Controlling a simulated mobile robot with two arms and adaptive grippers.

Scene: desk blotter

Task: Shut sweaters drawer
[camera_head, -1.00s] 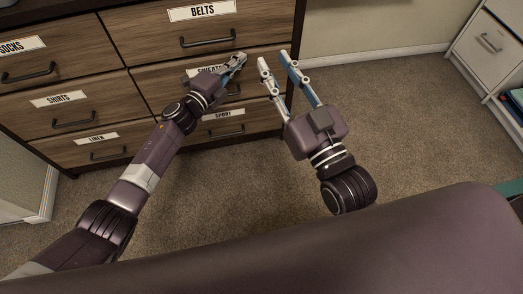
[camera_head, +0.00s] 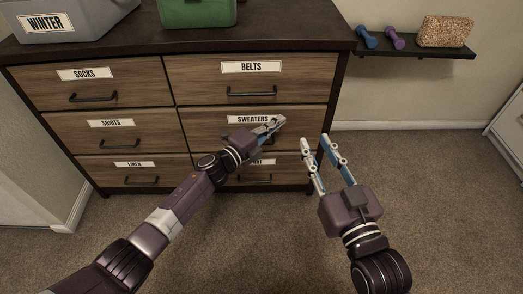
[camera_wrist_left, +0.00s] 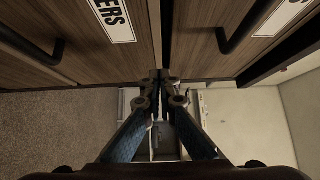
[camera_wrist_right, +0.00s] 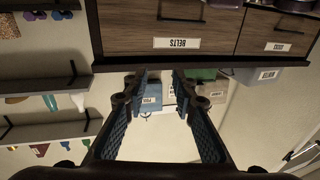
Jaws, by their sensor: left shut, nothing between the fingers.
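The sweaters drawer (camera_head: 203,124) is the middle drawer of the dresser's right column in the head view. Its front looks level with the drawers around it; I cannot tell if a small gap remains. My left gripper (camera_head: 281,120) is shut and empty, in front of the drawer's right half; contact is unclear. The left wrist view shows the sweaters label (camera_wrist_left: 112,18) at upper left, beside the seam between two drawers.
The belts drawer (camera_head: 190,88) above looks shut, as do the socks, shirts and linen drawers at left. A grey winter bin (camera_head: 90,27) and a green box (camera_head: 197,13) stand on top. A wall shelf (camera_head: 420,52) holds dumbbells at right. The carpet (camera_head: 440,190) is clear.

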